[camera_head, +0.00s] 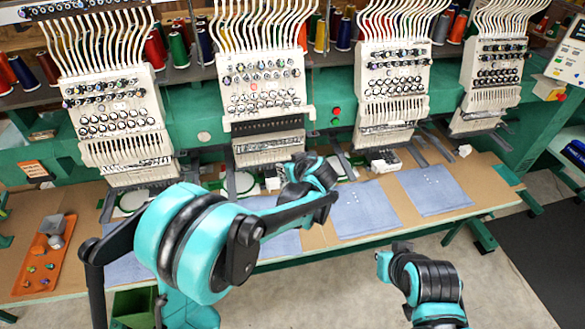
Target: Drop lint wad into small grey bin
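A small pale lump (464,150), perhaps the lint wad, sits on the tan table near the right-hand machine head. It is too small to be sure. A small grey cup-like container (54,226), perhaps the grey bin, stands at the back of the orange tray at the far left. My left arm reaches across the table's middle, and its gripper end (291,168) is by the second machine head, far from both. My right gripper end (388,262) is low at the right, in front of the table edge. The fingers of both are too unclear to read.
The orange tray (42,266) also holds small coloured pieces. Several blue cloths, one here (434,190), lie along the table (488,180). White machine heads (262,95) with needles overhang the back. A green open box (132,303) is below the table's left front. Floor in front is clear.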

